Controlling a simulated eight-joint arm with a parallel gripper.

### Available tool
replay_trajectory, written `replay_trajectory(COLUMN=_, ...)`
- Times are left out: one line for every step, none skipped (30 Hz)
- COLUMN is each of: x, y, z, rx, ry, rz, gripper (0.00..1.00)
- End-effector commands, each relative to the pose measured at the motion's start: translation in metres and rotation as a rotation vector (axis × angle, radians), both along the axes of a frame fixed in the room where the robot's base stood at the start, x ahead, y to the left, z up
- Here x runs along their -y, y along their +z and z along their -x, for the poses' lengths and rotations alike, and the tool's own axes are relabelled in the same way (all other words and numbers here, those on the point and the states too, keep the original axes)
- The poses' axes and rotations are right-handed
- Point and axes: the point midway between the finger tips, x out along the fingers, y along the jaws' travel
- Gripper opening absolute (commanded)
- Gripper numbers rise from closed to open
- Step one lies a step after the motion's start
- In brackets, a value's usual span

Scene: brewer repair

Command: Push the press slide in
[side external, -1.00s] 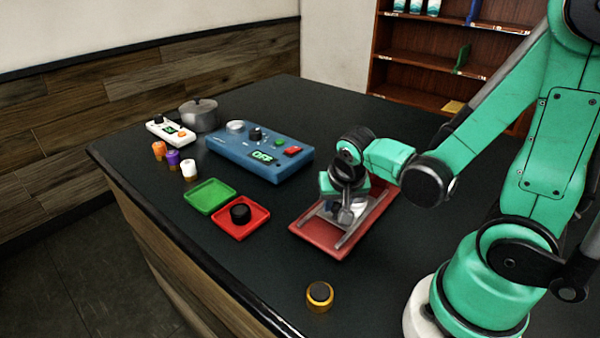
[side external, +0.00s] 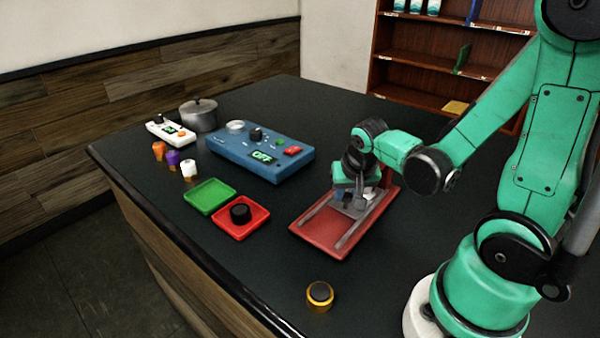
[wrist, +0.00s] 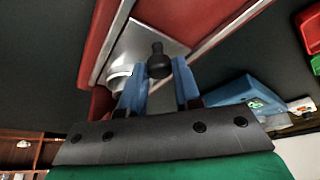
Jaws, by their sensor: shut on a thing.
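The press has a red base (side external: 318,232) with two grey rails, and a red upright stands at its back right end (side external: 387,176). The silver slide plate (wrist: 138,46) lies between the rails and carries a black knob (wrist: 158,58). My gripper (side external: 351,199) is over the back right part of the press. In the wrist view its blue fingers (wrist: 159,72) stand on both sides of the knob and are shut on it. A pale round part (wrist: 119,80) shows beside the left finger, near the upright. In the side view my gripper hides much of the slide.
A blue console (side external: 255,158) stands behind to the left, with green (side external: 195,205) and red trays (side external: 262,214) in front of it. Small caps, a white panel and a pot (side external: 199,116) are farther left.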

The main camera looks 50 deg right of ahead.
Motion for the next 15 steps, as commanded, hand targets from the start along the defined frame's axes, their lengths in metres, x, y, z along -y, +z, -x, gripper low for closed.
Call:
replay_trajectory(x=0.0037, y=0.0000, z=0.0002, rx=0.000, ry=-0.003, rz=0.004, gripper=0.00)
replay_trajectory(x=0.0045, y=0.0001, z=0.0003, rx=-0.001, ry=-0.003, rz=0.005, gripper=0.00)
replay_trajectory(x=0.0049, y=0.0001, z=0.0003, rx=0.000, ry=-0.002, rz=0.006, gripper=0.00)
replay_trajectory(x=0.0051, y=0.0002, z=0.0002, rx=-0.001, ry=-0.001, rz=0.008, gripper=0.00)
replay_trajectory(x=0.0053, y=0.0003, z=0.0002, rx=-0.001, ry=-0.002, rz=0.008, gripper=0.00)
replay_trajectory(x=0.0056, y=0.0003, z=0.0004, rx=-0.001, ry=-0.002, rz=0.010, gripper=0.00)
replay_trajectory(x=0.0058, y=0.0004, z=0.0004, rx=-0.001, ry=-0.003, rz=0.011, gripper=0.00)
replay_trajectory(x=0.0058, y=0.0004, z=0.0004, rx=-0.001, ry=-0.003, rz=0.011, gripper=0.00)
replay_trajectory(x=0.0060, y=0.0004, z=0.0004, rx=-0.002, ry=-0.004, rz=0.011, gripper=0.00)
replay_trajectory(x=0.0061, y=0.0004, z=0.0004, rx=-0.002, ry=-0.004, rz=0.011, gripper=0.34)
replay_trajectory(x=0.0060, y=0.0004, z=0.0004, rx=-0.001, ry=-0.004, rz=0.011, gripper=0.42)
replay_trajectory(x=0.0058, y=0.0004, z=0.0003, rx=-0.001, ry=-0.004, rz=0.011, gripper=0.54)
replay_trajectory(x=0.0056, y=0.0003, z=0.0003, rx=-0.001, ry=-0.003, rz=0.009, gripper=0.59)
replay_trajectory(x=0.0054, y=0.0003, z=0.0002, rx=-0.001, ry=-0.003, rz=0.009, gripper=0.59)
replay_trajectory(x=0.0052, y=0.0003, z=0.0003, rx=-0.001, ry=-0.003, rz=0.008, gripper=0.59)
